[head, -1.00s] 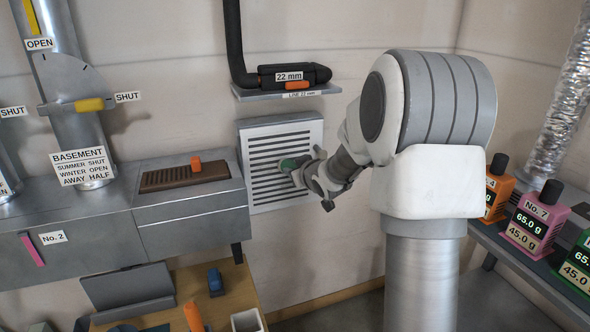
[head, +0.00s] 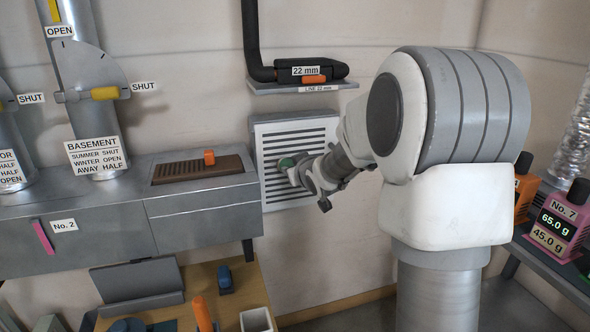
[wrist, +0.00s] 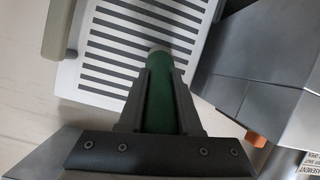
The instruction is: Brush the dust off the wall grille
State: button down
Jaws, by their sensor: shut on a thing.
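The wall grille (head: 300,121) is a white square frame with dark horizontal slats on the back wall. It also shows at the top of the wrist view (wrist: 72,92). In the wrist view my gripper's fingers (wrist: 160,95) are shut on a green rounded handle (wrist: 160,100), which looks like the brush's. The handle points at the slats, and a pale tip shows at its far end. The bristles are hidden, so I cannot tell whether they touch the grille. Dust is too fine to make out.
A grey metal cabinet (head: 195,225) stands close to the grille's left side, with a brown slotted panel (head: 195,170) on top. A shelf (head: 300,88) with a black pipe is just above the grille. A wooden bench (head: 245,287) is below. Coloured boxes (head: 552,222) stand at right.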

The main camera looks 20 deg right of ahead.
jog(key=shift+d+r+p, duration=0.2)
jog(key=shift+d+p, duration=0.25)
jog(key=shift+p, duration=0.05)
jog(key=shift+d+f+p, duration=0.1)
jog(key=shift+d+p, duration=1.3)
jog(key=shift+d, duration=0.45)
jog(key=shift+a+f+b, duration=0.15)
jog(key=shift+a+b, duration=1.35)
jog(key=shift+a, duration=0.25)
jog(key=shift+a+b, duration=0.4)
jog(key=shift+a, duration=0.2)
